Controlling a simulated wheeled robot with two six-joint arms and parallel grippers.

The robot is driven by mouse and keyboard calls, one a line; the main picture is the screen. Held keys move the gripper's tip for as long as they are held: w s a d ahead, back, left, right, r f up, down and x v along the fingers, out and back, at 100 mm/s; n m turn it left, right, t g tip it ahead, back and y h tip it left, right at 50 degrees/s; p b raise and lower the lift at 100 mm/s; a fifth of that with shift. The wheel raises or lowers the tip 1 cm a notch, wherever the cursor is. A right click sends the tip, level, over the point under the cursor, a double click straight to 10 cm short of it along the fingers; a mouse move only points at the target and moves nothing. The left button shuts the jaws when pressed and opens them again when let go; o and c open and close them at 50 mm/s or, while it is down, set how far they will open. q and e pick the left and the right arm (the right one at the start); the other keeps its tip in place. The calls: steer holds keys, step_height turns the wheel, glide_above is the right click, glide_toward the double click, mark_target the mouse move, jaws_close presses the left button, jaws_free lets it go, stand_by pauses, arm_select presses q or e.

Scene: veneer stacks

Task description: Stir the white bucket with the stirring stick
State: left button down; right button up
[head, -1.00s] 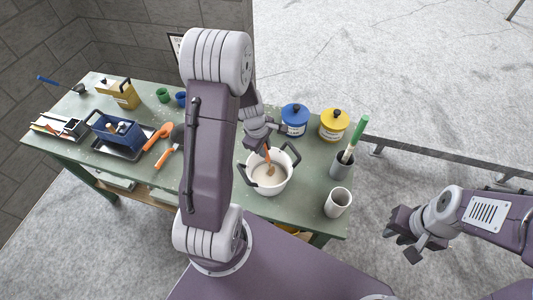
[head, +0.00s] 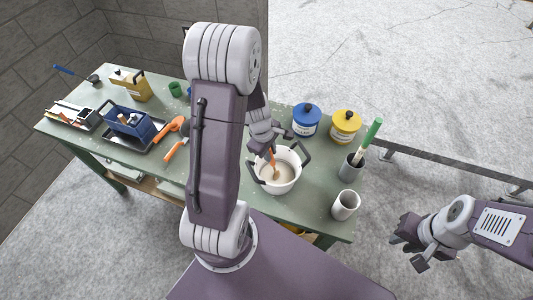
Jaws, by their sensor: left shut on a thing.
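The white bucket (head: 283,186) stands on the green table, with dark handles at its sides and pale contents. The stirring stick (head: 273,160) has an orange handle, and its lower end is inside the bucket. My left gripper (head: 269,146) is above the bucket, shut on the stick, which it holds slightly tilted. My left arm hides part of the table left of the bucket. My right gripper (head: 412,249) is off the table to the right, with its fingers apart and nothing between them.
A blue-lidded tin (head: 306,122) and a yellow tin (head: 345,125) stand behind the bucket. A grey cup (head: 350,168) with a green-handled tool and an empty white cup (head: 344,205) stand to its right. A blue box (head: 128,124) sits on a dark tray further left.

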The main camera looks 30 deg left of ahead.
arm_select(q)
steer(key=shift+r, duration=0.2)
steer(key=r+p, duration=0.3)
steer(key=shift+s+a+r, duration=0.1)
steer(key=shift+s, duration=0.2)
step_height(320, 180, up, 8)
steer(key=s+p, duration=0.1)
steer(key=p, duration=0.6)
steer(key=shift+s+a+r+p, duration=0.2)
steer(key=shift+s+p, duration=0.1)
steer(key=shift+s, duration=0.1)
step_height(320, 180, up, 5)
steer(key=p, duration=0.4)
stand_by(0.4)
